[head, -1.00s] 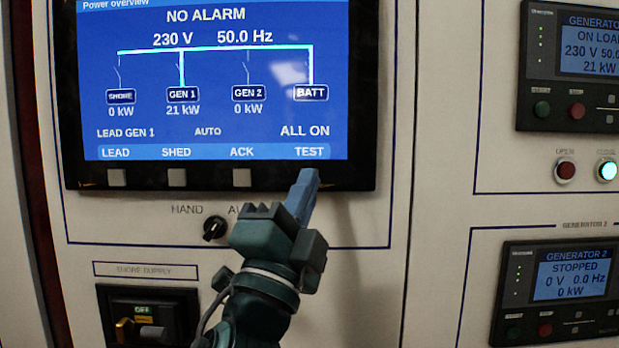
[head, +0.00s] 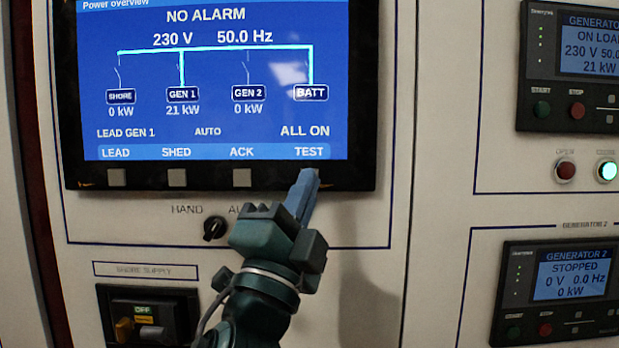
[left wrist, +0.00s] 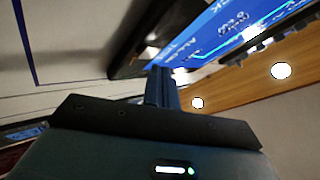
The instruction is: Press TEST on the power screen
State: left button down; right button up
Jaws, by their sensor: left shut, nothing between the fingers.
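The power screen (head: 212,75) is lit blue, reads NO ALARM, and shows the labels LEAD, SHED, ACK and TEST along its bottom. The TEST label (head: 309,152) is at the lower right. Square grey buttons sit in the bezel under LEAD, SHED and ACK; the one under TEST is hidden behind my fingers. My left gripper (head: 306,180) is shut and empty, its tips over the bezel just below the TEST label. I cannot tell whether they touch. In the left wrist view the shut fingers (left wrist: 160,85) point toward the screen's edge. My right gripper is not in view.
A HAND/AUTO selector knob (head: 214,228) is left of my gripper. The shore supply breaker (head: 145,315) is below it. Generator panels (head: 566,70) with round buttons stand at the right. The panel face between is flat and clear.

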pick_arm(q)
jog(key=shift+w, duration=0.1)
jog(key=shift+w, duration=0.35)
jog(key=shift+w, duration=0.4)
dwell(0.7)
dwell(0.4)
jog(key=shift+s, duration=0.8)
jog(key=shift+s, duration=0.1)
jog(key=s+p, duration=0.1)
jog(key=s, duration=0.3)
jog(key=shift+s, duration=0.4)
